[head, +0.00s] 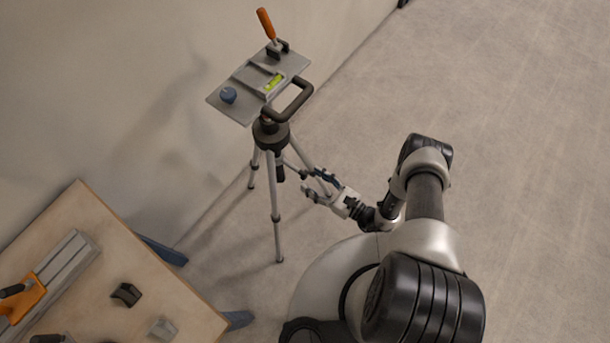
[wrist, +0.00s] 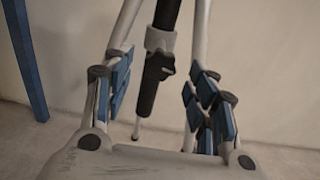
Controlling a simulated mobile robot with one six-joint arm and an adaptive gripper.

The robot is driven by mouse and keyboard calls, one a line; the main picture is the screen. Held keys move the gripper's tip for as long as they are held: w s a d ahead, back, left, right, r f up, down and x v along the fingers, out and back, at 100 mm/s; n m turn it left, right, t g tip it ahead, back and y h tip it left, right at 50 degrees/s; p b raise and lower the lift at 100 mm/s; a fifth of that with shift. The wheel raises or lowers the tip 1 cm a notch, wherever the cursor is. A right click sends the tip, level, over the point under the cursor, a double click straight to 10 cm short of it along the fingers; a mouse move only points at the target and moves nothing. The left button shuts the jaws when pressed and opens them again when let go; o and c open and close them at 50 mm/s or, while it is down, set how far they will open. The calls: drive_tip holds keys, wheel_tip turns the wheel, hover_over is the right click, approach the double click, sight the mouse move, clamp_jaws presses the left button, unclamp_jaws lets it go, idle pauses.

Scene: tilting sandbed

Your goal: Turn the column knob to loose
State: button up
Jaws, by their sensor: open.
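The tripod (head: 275,200) stands on the floor with its centre column (head: 280,172) hanging between the legs. In the wrist view the black column (wrist: 149,96) passes through a pale collar (wrist: 160,39), and the dark column knob (wrist: 166,63) sticks out just below that collar. My gripper (head: 319,184) is low beside the tripod's right side, pointing toward the column. In the wrist view my gripper (wrist: 160,80) is open and empty, with its blue-padded fingers left and right of the knob. The knob appears ahead of the fingers; contact is not visible. In the head view the knob cannot be made out.
The tripod head carries a grey plate (head: 240,108) with a blue knob (head: 228,95), a green level vial (head: 274,82) and an orange handle (head: 265,23). Tripod legs stand close around the gripper. A workbench (head: 95,225) is at lower left. The floor at right is clear.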

sight(305, 176)
drive_tip(key=shift+b+x, duration=0.3)
drive_tip(key=shift+x, duration=1.75)
drive_tip(key=c, duration=1)
drive_tip(key=shift+c, duration=0.2)
